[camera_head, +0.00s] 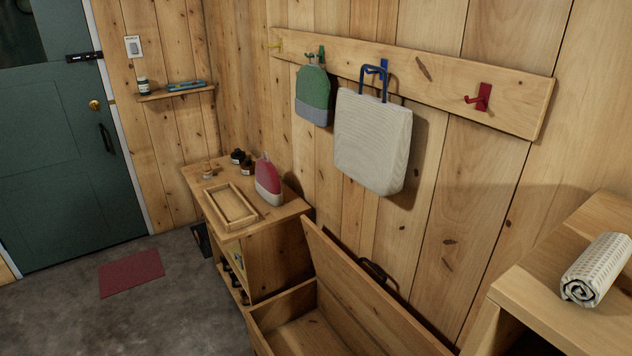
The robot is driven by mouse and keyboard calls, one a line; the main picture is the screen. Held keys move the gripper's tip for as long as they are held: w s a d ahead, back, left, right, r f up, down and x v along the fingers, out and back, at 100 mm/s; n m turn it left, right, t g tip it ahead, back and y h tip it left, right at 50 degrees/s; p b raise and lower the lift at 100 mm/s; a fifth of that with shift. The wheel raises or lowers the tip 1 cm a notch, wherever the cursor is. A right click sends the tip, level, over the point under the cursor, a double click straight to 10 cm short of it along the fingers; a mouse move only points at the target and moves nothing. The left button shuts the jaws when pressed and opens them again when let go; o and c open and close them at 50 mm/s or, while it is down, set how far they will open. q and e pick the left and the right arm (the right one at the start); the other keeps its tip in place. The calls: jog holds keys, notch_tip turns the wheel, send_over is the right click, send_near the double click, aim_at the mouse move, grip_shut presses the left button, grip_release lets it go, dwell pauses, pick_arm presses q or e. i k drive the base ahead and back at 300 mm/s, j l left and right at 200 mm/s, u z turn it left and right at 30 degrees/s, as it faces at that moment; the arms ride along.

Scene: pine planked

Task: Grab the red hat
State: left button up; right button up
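A red hat with a pale grey lower band (268,181) stands upright on the right part of the wooden cabinet top (284,214). It is beside a shallow wooden tray, close to the plank wall. A similar green hat with a grey band (313,94) hangs from the green hook on the wall rail. Neither of my grippers shows in the head view.
A wooden tray (250,216) and small dark jars (238,156) share the cabinet top. A white bag (372,142) hangs from the blue hook; the red hook (480,98) is empty. An open-lidded chest (364,290) stands in front. A rolled towel (597,270) lies at right.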

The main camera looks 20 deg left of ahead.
aim_at(267, 183)
jog(key=j+z, duration=0.35)
jog(key=i+j+z, duration=0.1)
jog(key=z, duration=0.25)
jog(key=j+z, duration=0.5)
jog(key=j, duration=0.3)
jog(key=k+j+z, duration=0.1)
jog(key=j, duration=0.3)
jog(key=k+j+z, duration=0.15)
jog(key=j, duration=0.3)
jog(key=k+j+z, duration=0.1)
jog(key=j, duration=0.3)
jog(key=k+j+z, duration=0.15)
jog(key=j, duration=0.25)
jog(key=k+j, duration=0.1)
jog(key=j, duration=0.3)
jog(key=k+j, duration=0.15)
jog(key=j, duration=0.25)
jog(key=k+j, duration=0.1)
jog(key=j, duration=0.25)
jog(key=k+j, duration=0.15)
jog(key=j, duration=0.25)
jog(key=k+j, duration=0.1)
jog(key=j, duration=0.3)
